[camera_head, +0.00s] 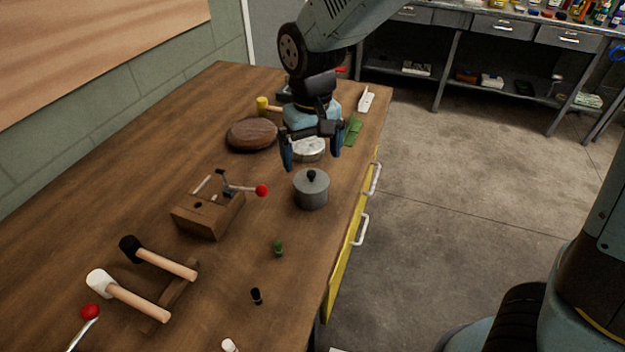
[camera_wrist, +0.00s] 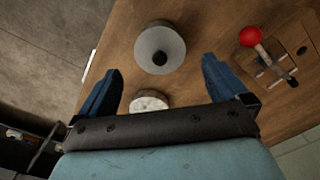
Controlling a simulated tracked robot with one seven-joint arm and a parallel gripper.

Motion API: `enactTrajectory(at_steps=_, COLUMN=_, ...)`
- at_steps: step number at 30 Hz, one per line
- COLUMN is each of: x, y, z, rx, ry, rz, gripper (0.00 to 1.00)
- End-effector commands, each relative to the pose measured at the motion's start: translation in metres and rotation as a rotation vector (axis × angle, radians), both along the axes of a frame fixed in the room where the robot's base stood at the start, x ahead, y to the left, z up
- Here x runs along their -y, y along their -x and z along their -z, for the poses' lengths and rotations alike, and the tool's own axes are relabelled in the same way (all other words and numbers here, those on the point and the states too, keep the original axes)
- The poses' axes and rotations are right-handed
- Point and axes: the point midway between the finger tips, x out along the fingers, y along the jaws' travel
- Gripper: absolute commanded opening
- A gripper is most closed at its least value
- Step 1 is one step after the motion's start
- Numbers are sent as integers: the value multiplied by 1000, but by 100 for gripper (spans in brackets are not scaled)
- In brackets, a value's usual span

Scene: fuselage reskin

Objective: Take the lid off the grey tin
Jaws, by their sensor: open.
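The grey tin (camera_head: 312,193) stands upright on the wooden bench near its right edge. Its lid (camera_head: 311,180) with a black knob is on it. In the wrist view the lid (camera_wrist: 160,46) shows from above, with the black knob (camera_wrist: 160,58) at its centre. My gripper (camera_head: 312,161) is open and empty, with its fingers pointing down. It is above and a little behind the tin in the head view, apart from it. In the wrist view my gripper's fingertips (camera_wrist: 161,68) lie to either side below the lid's middle.
A wooden block with a red-knobbed lever (camera_head: 208,212) stands to the left. A green peg (camera_head: 278,248) and a black peg (camera_head: 257,296) stand in front. Mallets (camera_head: 150,258) lie at front left.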

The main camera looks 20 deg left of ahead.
Motion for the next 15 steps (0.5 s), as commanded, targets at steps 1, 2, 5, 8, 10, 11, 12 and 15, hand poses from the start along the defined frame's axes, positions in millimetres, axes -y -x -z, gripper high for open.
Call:
enactTrajectory(at_steps=1, x=0, y=0, z=5, rx=0, ry=1, rz=0, gripper=100)
enactTrajectory(at_steps=2, x=0, y=0, z=7, rx=-1, ry=1, rz=0, gripper=100)
enactTrajectory(at_steps=5, x=0, y=0, z=11, rx=0, ry=0, rz=1, gripper=100)
enactTrajectory(at_steps=8, x=0, y=-1, z=17, rx=0, ry=1, rz=0, gripper=100)
enactTrajectory(at_steps=10, x=-1, y=-3, z=25, rx=0, ry=3, rz=0, gripper=100)
enactTrajectory(at_steps=11, x=-2, y=-4, z=29, rx=0, ry=4, rz=0, gripper=100)
enactTrajectory(at_steps=12, x=-3, y=-5, z=34, rx=0, ry=3, rz=0, gripper=100)
enactTrajectory(at_steps=15, x=-4, y=-7, z=47, rx=0, ry=3, rz=0, gripper=100)
